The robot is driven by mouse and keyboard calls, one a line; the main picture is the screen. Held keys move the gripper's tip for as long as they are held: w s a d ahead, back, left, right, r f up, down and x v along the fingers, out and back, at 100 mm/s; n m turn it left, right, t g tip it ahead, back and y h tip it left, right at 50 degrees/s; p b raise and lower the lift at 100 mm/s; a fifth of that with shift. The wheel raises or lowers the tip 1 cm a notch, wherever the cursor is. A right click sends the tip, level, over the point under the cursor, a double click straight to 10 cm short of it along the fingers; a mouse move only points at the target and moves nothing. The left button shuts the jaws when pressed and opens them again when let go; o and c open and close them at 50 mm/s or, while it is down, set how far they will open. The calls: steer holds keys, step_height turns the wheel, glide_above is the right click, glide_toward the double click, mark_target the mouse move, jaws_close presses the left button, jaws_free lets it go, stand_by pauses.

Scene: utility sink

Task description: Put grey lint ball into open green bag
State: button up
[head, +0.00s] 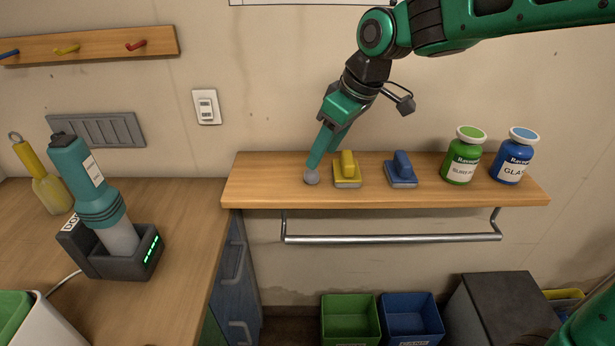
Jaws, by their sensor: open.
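The grey lint ball (311,177) sits at the left part of the wooden wall shelf (270,190). My gripper (316,164) points down at it, with the green fingertips right at the top of the ball. The jaws are open; whether they touch the ball cannot be told from this view. A green liner (12,312), which may be the open green bag, shows in a white bin at the bottom left corner, mostly cut off by the frame.
A yellow-handled block (347,171) stands close right of the ball, then a blue-handled block (401,171), a green-lidded jar (464,156) and a blue-lidded jar (513,157). A hand vacuum (92,190) in its dock stands on the left counter. Green (350,320) and blue (411,319) crates are below.

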mark_target(315, 172)
steer(key=shift+x, duration=3.4)
steer(key=shift+d, duration=0.1)
steer(key=c, duration=1.2)
steer(key=shift+c, duration=0.3)
